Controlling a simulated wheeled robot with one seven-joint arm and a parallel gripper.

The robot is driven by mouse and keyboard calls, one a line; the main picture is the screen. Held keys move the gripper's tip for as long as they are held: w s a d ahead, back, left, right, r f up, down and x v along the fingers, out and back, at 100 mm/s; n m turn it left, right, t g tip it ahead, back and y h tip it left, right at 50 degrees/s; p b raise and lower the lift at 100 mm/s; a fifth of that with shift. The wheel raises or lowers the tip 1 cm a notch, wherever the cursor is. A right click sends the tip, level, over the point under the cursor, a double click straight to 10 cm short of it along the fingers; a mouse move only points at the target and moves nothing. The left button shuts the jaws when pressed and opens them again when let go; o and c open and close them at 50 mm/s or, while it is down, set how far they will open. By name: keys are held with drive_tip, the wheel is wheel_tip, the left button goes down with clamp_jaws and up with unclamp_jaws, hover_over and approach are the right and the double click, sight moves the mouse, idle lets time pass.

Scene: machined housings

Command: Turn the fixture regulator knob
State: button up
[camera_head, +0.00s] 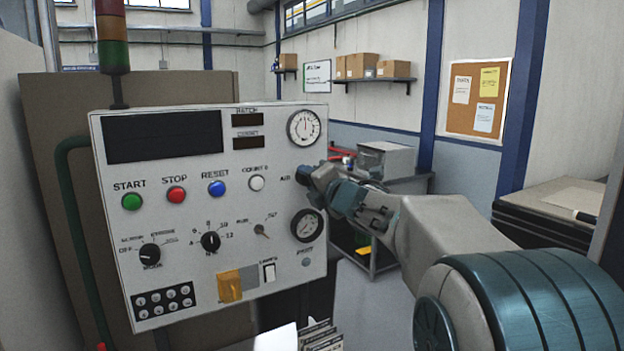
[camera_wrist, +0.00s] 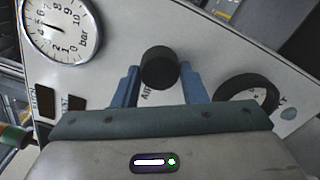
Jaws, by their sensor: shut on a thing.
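The regulator knob (camera_wrist: 159,67) is a black round knob on the white control panel (camera_head: 205,290), next to a label that reads AIR. In the wrist view it sits between the two blue fingers of my gripper (camera_wrist: 160,82), which is shut on it. In the head view my gripper (camera_head: 308,176) reaches the right edge of the panel from the right, beside the AIR label. The knob is small and dark there and partly covered by the fingers. How far the knob is turned cannot be told.
A pressure gauge (camera_head: 304,128) is above the knob and a second black-rimmed gauge (camera_head: 307,226) below it. Green, red and blue buttons, dark selector knobs and an orange switch (camera_head: 230,287) fill the panel's left and lower parts. A grey bench (camera_head: 410,184) stands behind my arm.

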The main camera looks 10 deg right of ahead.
drive_tip(key=m+p, duration=0.1)
drive_tip(key=m, duration=0.4)
drive_tip(key=shift+m+p, duration=0.3)
idle(0.4)
drive_tip(key=o, duration=1)
drive_tip(key=shift+c, duration=0.2)
drive_tip(key=b+v, duration=0.2)
drive_tip(key=v, duration=1.1)
drive_tip(key=shift+s+b, duration=0.35)
drive_tip(key=shift+d+r, duration=0.1)
drive_tip(key=shift+d, duration=0.05)
